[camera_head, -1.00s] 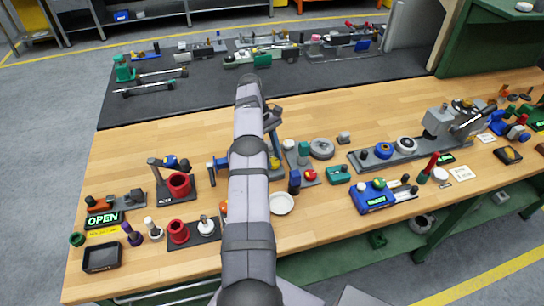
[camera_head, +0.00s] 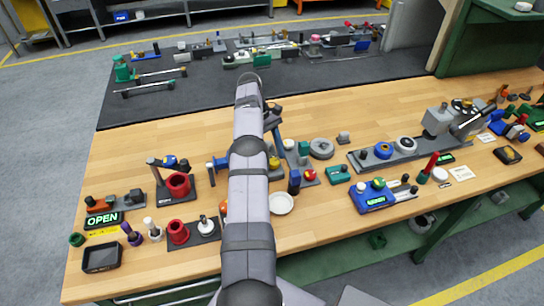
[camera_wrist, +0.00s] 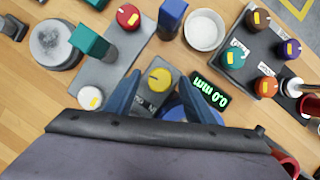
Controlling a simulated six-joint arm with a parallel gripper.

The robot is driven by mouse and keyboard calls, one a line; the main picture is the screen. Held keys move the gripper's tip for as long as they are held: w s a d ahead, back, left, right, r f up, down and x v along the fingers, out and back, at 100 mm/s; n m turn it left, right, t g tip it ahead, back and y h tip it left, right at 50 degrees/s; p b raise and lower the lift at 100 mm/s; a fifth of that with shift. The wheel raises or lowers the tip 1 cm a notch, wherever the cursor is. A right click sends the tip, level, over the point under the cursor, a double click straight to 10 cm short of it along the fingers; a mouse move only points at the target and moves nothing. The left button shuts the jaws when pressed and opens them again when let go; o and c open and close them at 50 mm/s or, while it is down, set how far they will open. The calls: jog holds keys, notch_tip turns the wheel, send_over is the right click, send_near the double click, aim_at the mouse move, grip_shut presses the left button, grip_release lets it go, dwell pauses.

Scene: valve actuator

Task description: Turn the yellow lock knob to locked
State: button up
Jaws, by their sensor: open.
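The yellow lock knob (camera_wrist: 160,79) sits on a grey plate with partly hidden lettering in the wrist view. It also shows at the right edge of my arm in the head view (camera_head: 274,163). My gripper (camera_wrist: 162,88) is open, with one blue finger on each side of the knob as seen from the wrist. I cannot tell the height gap or whether a finger touches it. The fingers and palm hide part of the plate. The knob's lock state cannot be read.
A green-lit "0.0 mm" display (camera_wrist: 211,94) is close by the right finger. A red knob (camera_wrist: 128,17), a teal block (camera_wrist: 90,40) and a blue block (camera_wrist: 172,14) stand beyond. A white dish (camera_wrist: 204,30) and a panel of several coloured knobs (camera_wrist: 236,58) lie to the right.

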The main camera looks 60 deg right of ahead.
aim_at(272, 160)
jog(key=shift+r, duration=0.75)
notch_tip(272, 160, up, 8)
jog(key=p, duration=0.6)
jog(key=shift+p, duration=0.4)
